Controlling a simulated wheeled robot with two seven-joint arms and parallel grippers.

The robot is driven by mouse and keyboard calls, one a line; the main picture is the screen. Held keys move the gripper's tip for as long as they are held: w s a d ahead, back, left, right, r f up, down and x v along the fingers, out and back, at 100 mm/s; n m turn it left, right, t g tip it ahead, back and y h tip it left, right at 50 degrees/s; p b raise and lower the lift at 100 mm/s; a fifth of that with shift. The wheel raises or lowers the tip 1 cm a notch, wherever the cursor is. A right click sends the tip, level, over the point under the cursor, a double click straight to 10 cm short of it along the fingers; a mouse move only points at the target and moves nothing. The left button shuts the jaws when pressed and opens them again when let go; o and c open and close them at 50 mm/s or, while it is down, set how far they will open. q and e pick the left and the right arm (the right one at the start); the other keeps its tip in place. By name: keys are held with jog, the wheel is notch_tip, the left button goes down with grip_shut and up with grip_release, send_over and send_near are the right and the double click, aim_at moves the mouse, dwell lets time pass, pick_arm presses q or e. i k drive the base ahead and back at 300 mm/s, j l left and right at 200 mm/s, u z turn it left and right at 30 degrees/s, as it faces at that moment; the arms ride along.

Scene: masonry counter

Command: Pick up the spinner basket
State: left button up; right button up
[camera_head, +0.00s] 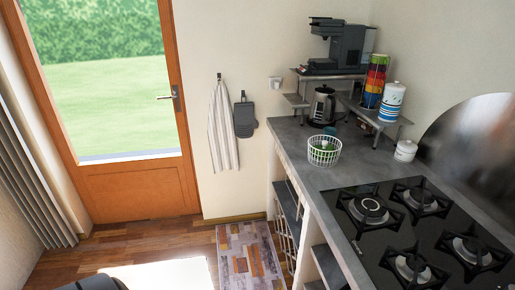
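The spinner basket (323,152) is a small white open-work basket. It stands upright on the grey counter (345,173), close to the counter's left edge. Something green shows inside or just behind its rim; I cannot tell which. Neither of my grippers is in view.
A kettle (322,104), a shelf with a coffee machine (343,45) and coloured cups (374,81) stand behind the basket. A white lidded jar (405,150) is to its right. The black gas hob (420,235) lies in front. Floor left of the counter holds a patterned rug (250,258).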

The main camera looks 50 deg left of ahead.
aim_at(324, 156)
jog(key=j+u, duration=0.1)
jog(key=u, duration=0.85)
